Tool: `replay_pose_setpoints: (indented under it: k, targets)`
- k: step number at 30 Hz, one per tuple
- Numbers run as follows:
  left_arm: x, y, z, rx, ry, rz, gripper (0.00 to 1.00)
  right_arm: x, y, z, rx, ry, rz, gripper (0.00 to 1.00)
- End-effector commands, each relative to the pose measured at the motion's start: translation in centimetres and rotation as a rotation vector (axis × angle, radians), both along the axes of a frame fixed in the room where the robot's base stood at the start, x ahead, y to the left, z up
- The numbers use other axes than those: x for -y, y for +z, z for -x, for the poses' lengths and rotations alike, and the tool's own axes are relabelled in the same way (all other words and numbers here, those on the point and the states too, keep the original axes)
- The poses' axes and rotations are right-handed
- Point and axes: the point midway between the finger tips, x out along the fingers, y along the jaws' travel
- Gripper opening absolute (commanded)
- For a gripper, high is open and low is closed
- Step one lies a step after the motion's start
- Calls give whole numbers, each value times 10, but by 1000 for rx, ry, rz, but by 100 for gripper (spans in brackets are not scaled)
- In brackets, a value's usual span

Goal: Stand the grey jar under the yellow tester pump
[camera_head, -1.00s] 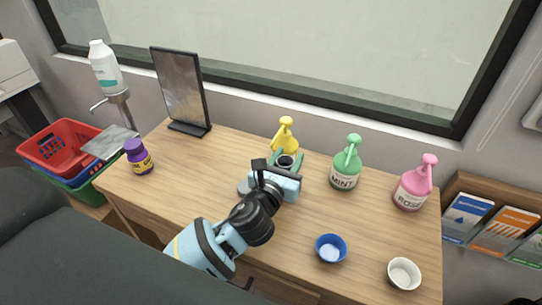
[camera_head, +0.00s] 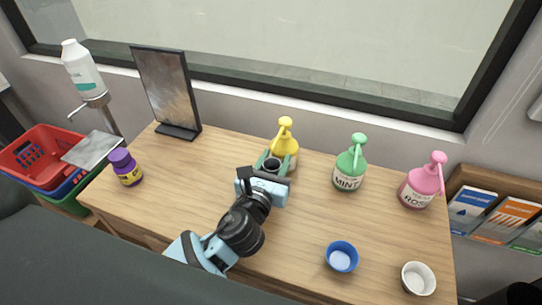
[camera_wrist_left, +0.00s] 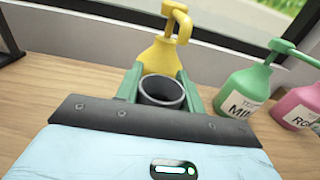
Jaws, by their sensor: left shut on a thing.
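The yellow tester pump (camera_head: 284,143) stands at the back of the wooden counter, its nozzle pointing toward the front. My left gripper (camera_head: 271,164) is in front of it, with its green fingers shut around the grey jar (camera_wrist_left: 162,92). The jar is upright with its open mouth facing up. In the left wrist view the yellow pump (camera_wrist_left: 158,62) is right behind the jar, and its nozzle is above and slightly beyond the jar's mouth. The jar's base is hidden by my gripper, so I cannot tell whether it touches the counter. My right gripper is not in view.
A green mint pump (camera_head: 349,168) and a pink rose pump (camera_head: 420,186) stand to the right. A blue bowl (camera_head: 341,257) and a white bowl (camera_head: 418,278) are at the front right. A purple jar (camera_head: 125,168) and a mirror (camera_head: 170,92) are at the left.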

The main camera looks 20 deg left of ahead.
Motion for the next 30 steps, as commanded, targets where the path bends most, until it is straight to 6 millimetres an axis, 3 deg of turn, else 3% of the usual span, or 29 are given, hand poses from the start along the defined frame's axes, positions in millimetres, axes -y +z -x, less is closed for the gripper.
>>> replay_pose_setpoints:
  k: [9, 10, 14, 25, 30]
  targets:
    - [0, -4, 0, -1, 1, -1, 9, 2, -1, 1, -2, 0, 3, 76]
    - [0, -4, 0, -1, 1, -1, 42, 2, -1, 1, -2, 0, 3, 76]
    - [0, -3, 0, -1, 1, -1, 59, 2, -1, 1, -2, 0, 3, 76]
    - [0, 2, 0, 1, 0, 1, 61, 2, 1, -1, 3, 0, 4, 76]
    - [-1, -2, 23, -5, 0, 1, 61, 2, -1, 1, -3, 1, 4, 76]
